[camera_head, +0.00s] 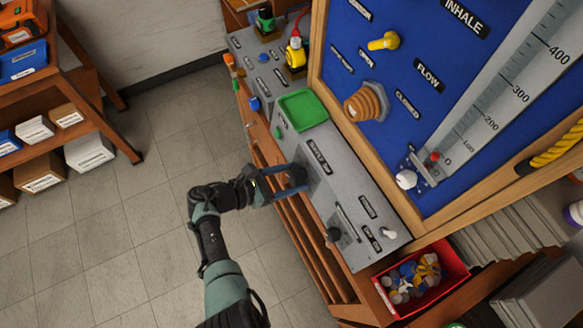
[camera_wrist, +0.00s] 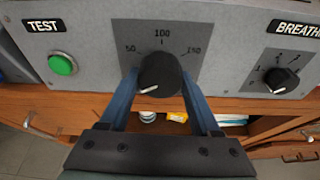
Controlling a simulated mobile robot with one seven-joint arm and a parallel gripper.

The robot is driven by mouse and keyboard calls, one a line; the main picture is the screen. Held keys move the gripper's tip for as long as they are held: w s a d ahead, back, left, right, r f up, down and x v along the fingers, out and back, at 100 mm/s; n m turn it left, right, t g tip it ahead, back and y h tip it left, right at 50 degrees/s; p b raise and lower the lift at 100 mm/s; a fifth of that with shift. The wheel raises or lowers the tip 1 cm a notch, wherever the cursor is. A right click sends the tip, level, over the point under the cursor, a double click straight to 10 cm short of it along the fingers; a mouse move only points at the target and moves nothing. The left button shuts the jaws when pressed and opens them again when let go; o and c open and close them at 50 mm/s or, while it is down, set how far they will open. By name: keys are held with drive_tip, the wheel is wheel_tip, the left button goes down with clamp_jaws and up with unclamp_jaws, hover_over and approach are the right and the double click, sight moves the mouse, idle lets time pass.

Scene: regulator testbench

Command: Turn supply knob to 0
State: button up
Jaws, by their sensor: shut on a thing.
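The supply knob (camera_wrist: 160,76) is black and round, on a grey scale plate marked 50, 100 and 150. Its white pointer line points to the lower left, below the 50 mark. No 0 mark can be made out. My gripper (camera_wrist: 158,88) has its two blue fingers on either side of the knob, shut on it. In the head view my gripper (camera_head: 294,178) reaches the sloped grey panel (camera_head: 345,185) from the left, by the supply label (camera_head: 319,156), and covers the knob.
A green TEST button (camera_wrist: 62,64) is left of the knob. A smaller black breathing knob (camera_wrist: 281,78) is to the right. A green tray (camera_head: 302,110) lies on the bench top. A red bin (camera_head: 424,282) stands at the panel's right end. The floor on the left is clear.

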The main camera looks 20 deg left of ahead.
drive_tip(key=o, duration=1.4)
drive_tip(key=v, duration=1.3)
drive_tip(key=shift+a+b, duration=0.1)
drive_tip(key=shift+b, duration=0.2)
